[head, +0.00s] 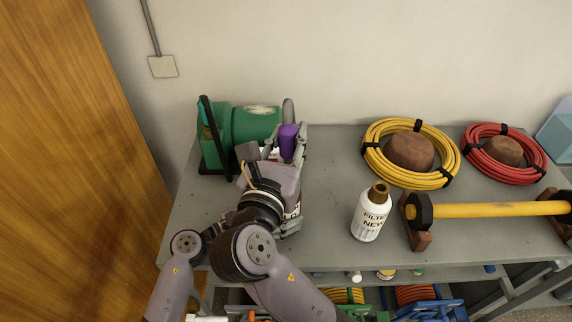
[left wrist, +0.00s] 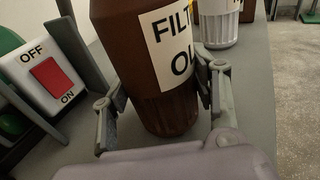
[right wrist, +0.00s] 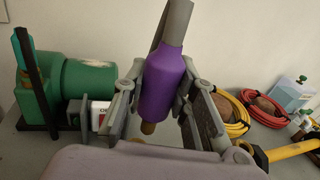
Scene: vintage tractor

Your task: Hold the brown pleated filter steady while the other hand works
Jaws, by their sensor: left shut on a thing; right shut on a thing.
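The brown pleated filter (left wrist: 165,112) fills the middle of the left wrist view. It stands with a white "FILTER OLD" label and pleats on its lower part. My left gripper (left wrist: 160,100) is shut on it, one finger on each side. My right gripper (right wrist: 165,95) is shut on a purple tool (right wrist: 165,75) with a grey upper stem and a brown tip pointing down. The purple tool (head: 288,141) also shows in the head view, above and behind the left gripper.
A green machine (head: 245,127) with a switch box (left wrist: 50,80) stands at the back left. A white "FILTER NEW" bottle (head: 370,218) stands to the right, near the front edge.

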